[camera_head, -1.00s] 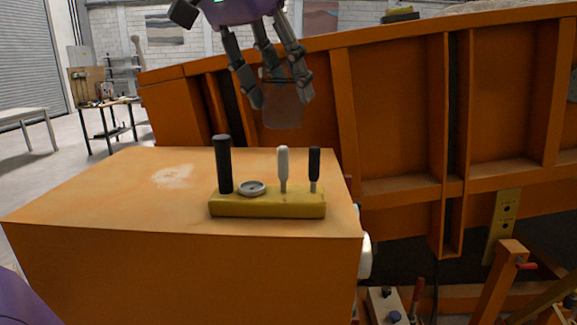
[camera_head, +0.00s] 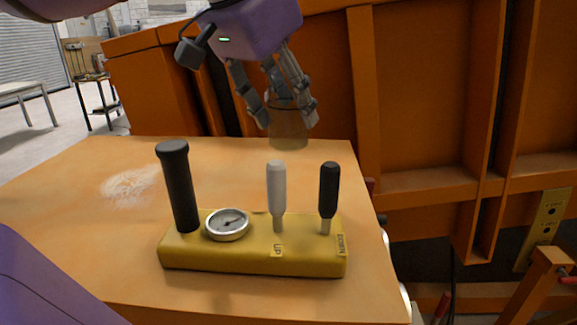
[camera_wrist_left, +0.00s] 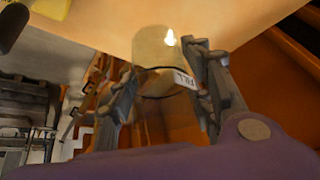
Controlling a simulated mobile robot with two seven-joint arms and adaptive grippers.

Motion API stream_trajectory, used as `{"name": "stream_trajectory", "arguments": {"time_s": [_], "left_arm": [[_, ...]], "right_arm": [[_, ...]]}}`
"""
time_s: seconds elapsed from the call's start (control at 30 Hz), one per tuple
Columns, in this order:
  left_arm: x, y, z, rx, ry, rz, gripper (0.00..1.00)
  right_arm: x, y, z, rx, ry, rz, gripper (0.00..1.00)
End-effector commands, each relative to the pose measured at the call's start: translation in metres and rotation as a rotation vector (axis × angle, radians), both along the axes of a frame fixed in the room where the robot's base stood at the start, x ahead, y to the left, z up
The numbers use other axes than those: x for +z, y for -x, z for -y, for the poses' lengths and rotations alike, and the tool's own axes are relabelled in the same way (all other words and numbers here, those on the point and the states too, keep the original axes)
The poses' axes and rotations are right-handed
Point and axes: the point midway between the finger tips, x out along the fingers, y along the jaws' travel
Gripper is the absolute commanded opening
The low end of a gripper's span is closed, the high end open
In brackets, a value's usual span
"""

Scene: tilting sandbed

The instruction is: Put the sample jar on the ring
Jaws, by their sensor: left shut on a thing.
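The sample jar (camera_head: 289,127) is a clear, brownish-tinted vessel between the fingers of my left gripper (camera_head: 288,112), which is shut on it. In the head view it shows in front of the orange wall, near the far edge of the orange top. The left wrist view shows the jar (camera_wrist_left: 158,62) between the fingers (camera_wrist_left: 160,90), with a white label and a dark line around it. Whether it touches the top cannot be told. No ring can be made out clearly. My right gripper is not in view.
A yellow control block (camera_head: 215,262) with a gauge (camera_head: 228,224), a thick black handle (camera_head: 178,190), a grey lever (camera_head: 277,190) and a black lever (camera_head: 329,190) stands on the orange top (camera_head: 75,225). A pale sandy patch (camera_head: 130,186) lies left of it. The ribbed orange sandbed wall (camera_head: 430,100) rises behind.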

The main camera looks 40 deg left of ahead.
Motion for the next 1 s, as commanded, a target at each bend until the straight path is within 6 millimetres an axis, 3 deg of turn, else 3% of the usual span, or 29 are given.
{"name": "stream_trajectory", "arguments": {"time_s": [0.1,0.53,0.93,0.97,1.0], "left_arm": [[-0.022,0.002,0.001,-0.002,0.002,0.0,0.2],[-0.073,0.001,0.0,0.0,0.001,0.0,0.2],[-0.08,0.001,0.0,0.001,0.001,0.001,0.2],[-0.08,0.0,0.0,0.001,0.001,0.001,0.49],[-0.08,0.0,0.0,0.001,0.001,0.001,0.54]], "right_arm": [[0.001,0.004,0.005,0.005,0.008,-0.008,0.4],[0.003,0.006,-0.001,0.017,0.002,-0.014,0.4],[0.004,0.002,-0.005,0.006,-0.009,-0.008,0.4],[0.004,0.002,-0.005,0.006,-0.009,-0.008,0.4],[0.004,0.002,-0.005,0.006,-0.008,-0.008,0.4]]}}
